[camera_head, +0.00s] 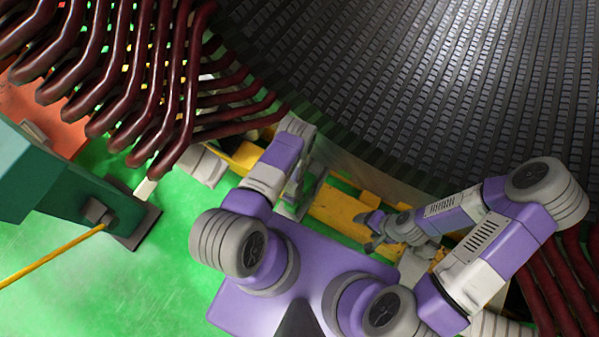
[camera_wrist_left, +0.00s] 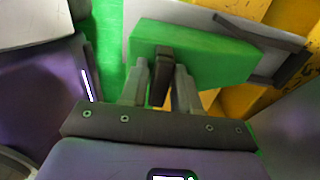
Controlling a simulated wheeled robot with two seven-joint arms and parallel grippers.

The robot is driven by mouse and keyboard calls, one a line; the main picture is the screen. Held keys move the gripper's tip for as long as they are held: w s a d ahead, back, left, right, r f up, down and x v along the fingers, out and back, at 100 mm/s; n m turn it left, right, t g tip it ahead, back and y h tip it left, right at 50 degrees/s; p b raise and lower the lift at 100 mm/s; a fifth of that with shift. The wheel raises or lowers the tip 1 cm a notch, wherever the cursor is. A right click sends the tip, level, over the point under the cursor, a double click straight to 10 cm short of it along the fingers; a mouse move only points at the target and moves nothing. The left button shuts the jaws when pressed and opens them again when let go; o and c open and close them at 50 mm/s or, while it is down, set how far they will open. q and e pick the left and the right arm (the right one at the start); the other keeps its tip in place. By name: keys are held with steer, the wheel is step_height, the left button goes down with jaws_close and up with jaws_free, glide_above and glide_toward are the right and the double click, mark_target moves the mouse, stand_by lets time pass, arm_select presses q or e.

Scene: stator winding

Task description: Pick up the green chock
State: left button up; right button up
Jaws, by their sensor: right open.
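The green chock (camera_wrist_left: 212,56) is a bright green block with a dark upright tab on its near face, seen in the left wrist view. It lies against a grey plate with a dark edge. My left gripper (camera_wrist_left: 163,82) has one finger on each side of the tab; whether the fingers press on it I cannot tell.
A yellow frame (camera_head: 338,212) runs below the large dark ribbed stator bore (camera_head: 430,80). Dark red coil bars (camera_head: 150,75) hang at upper left. A teal machine (camera_head: 50,180) with a yellow rod (camera_head: 50,256) stands at left. Green floor (camera_head: 120,275) is clear at lower left.

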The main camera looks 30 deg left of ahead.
arm_select(q)
jaws_close()
